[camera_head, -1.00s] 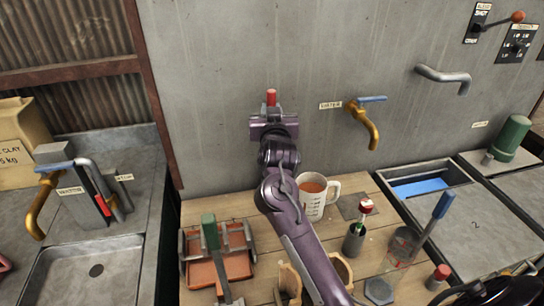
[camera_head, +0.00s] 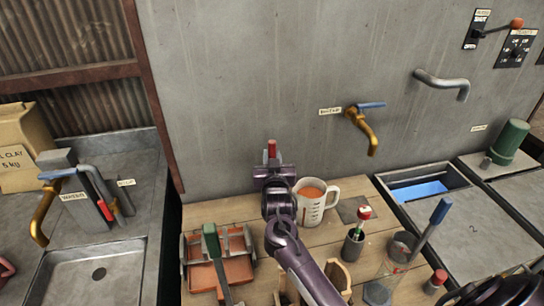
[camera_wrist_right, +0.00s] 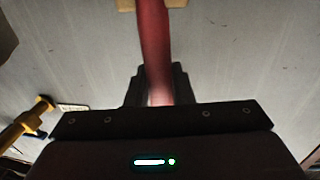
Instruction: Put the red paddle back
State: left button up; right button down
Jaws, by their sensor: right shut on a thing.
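My right gripper (camera_head: 270,172) is shut on the red paddle (camera_head: 272,150), whose red end sticks up above the jaws. In the right wrist view the paddle's red handle (camera_wrist_right: 153,50) runs up from between the fingers (camera_wrist_right: 157,90), with a tan piece at the top edge. The gripper is over the back of the wooden bench, close to the grey wall and just left of the white mug (camera_head: 313,208). The paddle's far end is hidden in the head view. My left gripper is not in view.
The mug holds orange-brown liquid. A red tray (camera_head: 220,272) with a green-handled tool (camera_head: 212,243) stands at front left. A dark cup (camera_head: 352,248) and a clear jar with a blue-handled tool (camera_head: 433,225) stand at right. A brass tap (camera_head: 362,128) projects above.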

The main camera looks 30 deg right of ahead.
jog(key=shift+f, duration=0.15)
jog(key=c, duration=1.3)
grip_release()
jog(key=shift+o, duration=0.2)
jog(key=shift+r, duration=0.2)
jog(key=shift+s+a+f, duration=0.1)
jog(key=shift+s, duration=0.15)
jog(key=b+v, duration=0.2)
jog(key=v, duration=0.9)
jog(key=shift+s+b, duration=0.25)
jog(key=shift+b, duration=0.05)
